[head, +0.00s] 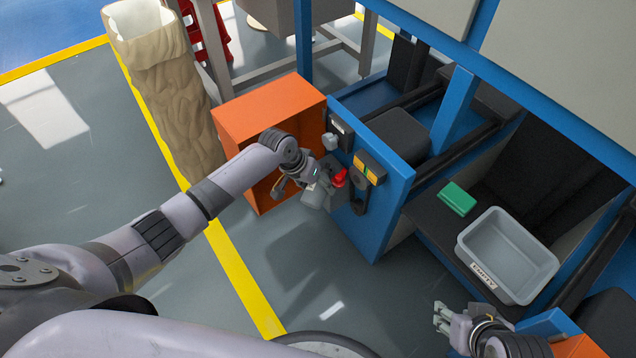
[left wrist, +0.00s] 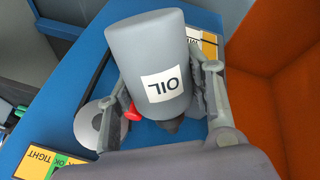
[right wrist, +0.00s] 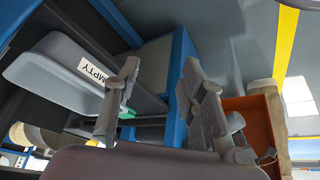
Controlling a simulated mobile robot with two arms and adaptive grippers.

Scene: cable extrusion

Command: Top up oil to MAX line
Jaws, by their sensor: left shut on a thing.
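The grey oil bottle (left wrist: 150,50) with a white OIL label is between the fingers of my left gripper (left wrist: 165,110), which is shut on it. The label reads upside down in the left wrist view, and a dark neck or cap shows at the bottle's lower end there. In the head view my left gripper (head: 312,184) holds the bottle (head: 314,198) close to the blue machine's end panel (head: 385,195), beside a red part (head: 340,178). No oil level or MAX line can be made out. My right gripper (head: 441,318) is open and empty, apart from everything.
An open orange cabinet (head: 262,115) stands left of the panel. A grey bin (head: 505,262) marked EMPTY and a green block (head: 457,198) sit on the dark shelf at right. A large sack (head: 155,75) stands at upper left. The floor in front is clear.

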